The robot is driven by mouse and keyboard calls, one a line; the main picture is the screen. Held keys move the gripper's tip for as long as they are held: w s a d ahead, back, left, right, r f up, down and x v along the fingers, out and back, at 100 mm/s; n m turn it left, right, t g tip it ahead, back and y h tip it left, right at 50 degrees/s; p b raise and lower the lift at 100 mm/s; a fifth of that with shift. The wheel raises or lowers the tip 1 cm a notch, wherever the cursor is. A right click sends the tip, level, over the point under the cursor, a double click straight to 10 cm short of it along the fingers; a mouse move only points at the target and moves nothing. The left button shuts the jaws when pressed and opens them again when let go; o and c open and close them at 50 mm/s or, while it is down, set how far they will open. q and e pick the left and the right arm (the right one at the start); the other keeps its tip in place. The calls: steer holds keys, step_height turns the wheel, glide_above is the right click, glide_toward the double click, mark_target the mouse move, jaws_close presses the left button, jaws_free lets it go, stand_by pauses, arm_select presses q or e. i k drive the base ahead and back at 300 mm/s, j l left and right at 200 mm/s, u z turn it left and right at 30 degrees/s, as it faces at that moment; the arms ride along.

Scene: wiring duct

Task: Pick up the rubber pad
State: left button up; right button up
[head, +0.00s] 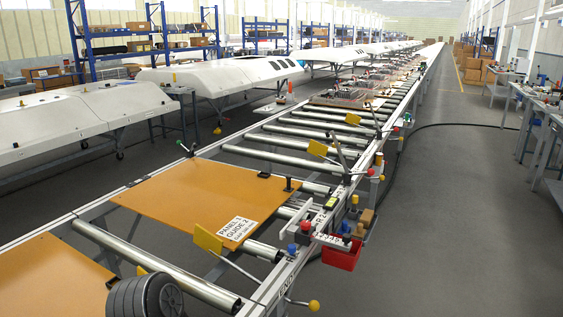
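I cannot pick out the rubber pad with certainty in the head view. Neither of my grippers can be made out. A dark ribbed, rounded shape covers part of the bottom edge; I cannot tell whether it is part of me.
The panel lies on a long roller conveyor (160,273). A red bin (342,254) hangs on its right rail, near colored knobs and yellow paddles (207,239). White shells (215,75) stand on the left. The grey floor (450,220) on the right is mostly clear.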

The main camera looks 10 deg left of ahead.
mark_target(344, 229)
steer(key=i+l, duration=0.45)
steer(key=i, duration=0.15)
steer(key=i+l, duration=0.4)
steer(key=i, duration=0.2)
steer(key=i+l, duration=0.45)
steer(key=i, duration=0.2)
steer(key=i+l, duration=0.4)
steer(key=i, duration=0.2)
steer(key=u, duration=0.05)
